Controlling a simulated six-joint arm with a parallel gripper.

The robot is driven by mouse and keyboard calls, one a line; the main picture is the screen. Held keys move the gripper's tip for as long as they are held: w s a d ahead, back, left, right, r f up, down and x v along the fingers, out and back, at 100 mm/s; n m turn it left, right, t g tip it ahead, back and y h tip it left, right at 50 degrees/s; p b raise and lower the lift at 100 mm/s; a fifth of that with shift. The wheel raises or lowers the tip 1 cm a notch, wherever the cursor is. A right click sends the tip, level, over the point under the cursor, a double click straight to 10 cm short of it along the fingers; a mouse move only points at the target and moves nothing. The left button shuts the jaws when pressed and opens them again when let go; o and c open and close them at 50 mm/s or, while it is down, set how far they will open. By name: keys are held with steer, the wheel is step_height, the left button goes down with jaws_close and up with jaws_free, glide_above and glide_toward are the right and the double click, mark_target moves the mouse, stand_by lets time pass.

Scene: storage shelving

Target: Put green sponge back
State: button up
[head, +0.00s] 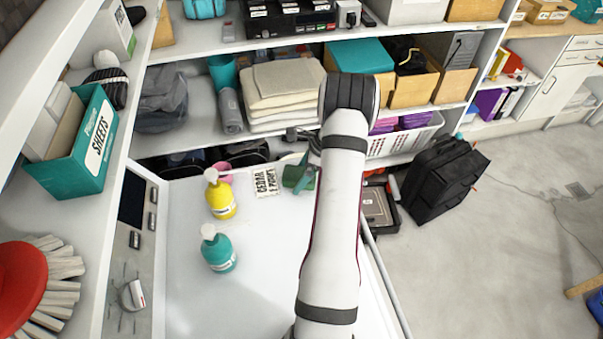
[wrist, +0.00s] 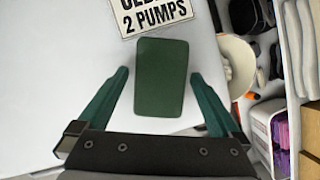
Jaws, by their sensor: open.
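The green sponge (wrist: 161,77) is a dark green block lying on the white top. In the wrist view it sits between and just ahead of the two green fingers of my gripper (wrist: 162,100), which is open, with a gap on both sides. In the head view the sponge (head: 294,176) shows beside my gripper (head: 308,172), partly hidden by my arm. A white sign with black letters (head: 267,182) lies to its left; the wrist view shows part of it (wrist: 158,12), reading "2 PUMPS".
A yellow pump bottle (head: 221,199) and a teal pump bottle (head: 218,253) stand on the white top (head: 265,285) to the left. A pink item (head: 222,171) stands behind them. Shelves with towels (head: 284,90) and boxes rise at the back. The front of the top is clear.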

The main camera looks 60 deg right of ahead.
steer(key=v, duration=1.2)
steer(key=w+a+r+n+g, duration=0.15)
steer(key=a+r+n, duration=0.25)
steer(key=a, duration=0.5)
steer(key=w+a+r+n+y, duration=0.1)
steer(key=w+a+r+n, duration=0.25)
steer(key=a, duration=0.55)
steer(key=w+a+r+n+g, duration=0.1)
steer(key=w+a+r+n, duration=0.15)
steer(key=a+n, duration=0.45)
steer(key=s+a+n+g+h, duration=0.1)
steer(key=s+a+n+g, duration=0.1)
steer(key=s+a+n, duration=0.9)
steer(key=s+a, duration=0.5)
steer(key=a, duration=0.3)
steer(key=shift+s+a+r+n, duration=0.15)
steer(key=shift+s+n, duration=0.15)
steer(key=shift+n, duration=0.05)
